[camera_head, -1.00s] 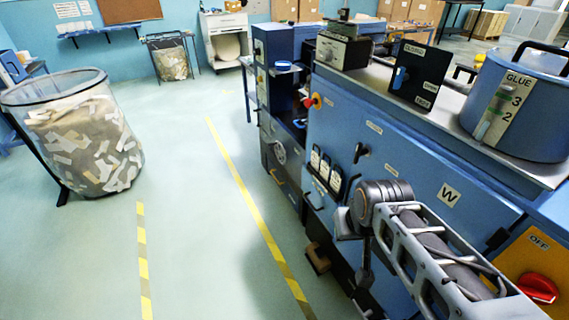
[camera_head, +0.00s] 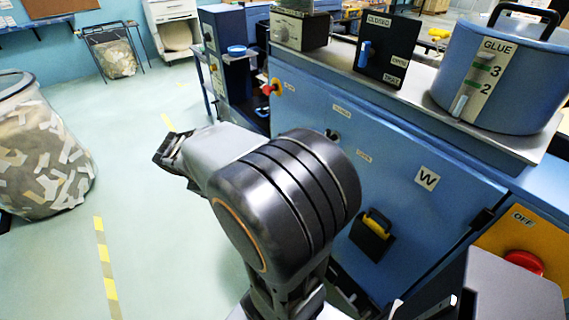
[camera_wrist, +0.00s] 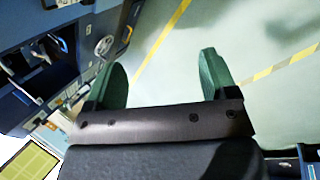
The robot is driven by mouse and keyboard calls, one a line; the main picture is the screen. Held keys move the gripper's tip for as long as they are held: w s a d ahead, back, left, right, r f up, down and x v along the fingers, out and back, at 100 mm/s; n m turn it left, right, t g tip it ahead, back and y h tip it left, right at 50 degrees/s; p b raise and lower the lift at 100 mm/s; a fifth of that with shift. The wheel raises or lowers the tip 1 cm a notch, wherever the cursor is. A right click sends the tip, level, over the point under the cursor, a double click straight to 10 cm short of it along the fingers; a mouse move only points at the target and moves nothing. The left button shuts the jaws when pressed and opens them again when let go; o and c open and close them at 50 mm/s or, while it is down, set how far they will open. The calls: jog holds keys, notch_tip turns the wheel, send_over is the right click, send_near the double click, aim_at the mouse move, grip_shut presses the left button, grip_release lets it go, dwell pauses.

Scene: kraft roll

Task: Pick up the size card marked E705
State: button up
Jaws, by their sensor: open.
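No card that I can read as E705 shows in the frames from now. The earlier head view showed three pale cards in a row on the machine front, and my arm now covers that area. In the head view my gripper (camera_head: 168,155) is stretched out to the left, over the floor beside the blue machine (camera_head: 385,145). In the wrist view the two green fingers of my gripper (camera_wrist: 163,68) stand wide apart with only floor between them. The machine's side (camera_wrist: 45,65) lies to their left, where small details are too blurred to read.
A glue pot (camera_head: 500,75) and a black switch box (camera_head: 386,50) stand on the machine top. A mesh waste bin (camera_head: 38,150) stands at the left. A red knob (camera_head: 524,262) is at lower right. The green floor (camera_head: 130,130) between bin and machine is clear.

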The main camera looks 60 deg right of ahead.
jog(key=w+d+f+n+g+h+b, duration=0.2)
jog(key=d+f+n+h, duration=0.3)
jog(key=d, duration=0.6)
jog(key=w+d+f+n+g+h+b, duration=0.2)
jog(key=d+f+n, duration=0.2)
jog(key=d+f, duration=0.6)
jog(key=shift+n, duration=0.5)
jog(key=shift+s+d+f+p, duration=0.15)
jog(key=shift+s+d+f, duration=0.45)
jog(key=shift+d, duration=1.85)
jog(key=shift+s+d+f+p, duration=0.3)
jog(key=shift+s+d, duration=0.45)
jog(key=shift+d, duration=1.75)
jog(key=shift+s+d+f+p, duration=0.1)
jog(key=shift+s+d+f, duration=0.5)
jog(key=shift+d, duration=1.85)
jog(key=shift+s+r, duration=0.1)
jog(key=shift+c, duration=0.3)
jog(key=c, duration=0.6)
jog(key=shift+a+r, duration=0.1)
jog(key=shift+c, duration=0.2)
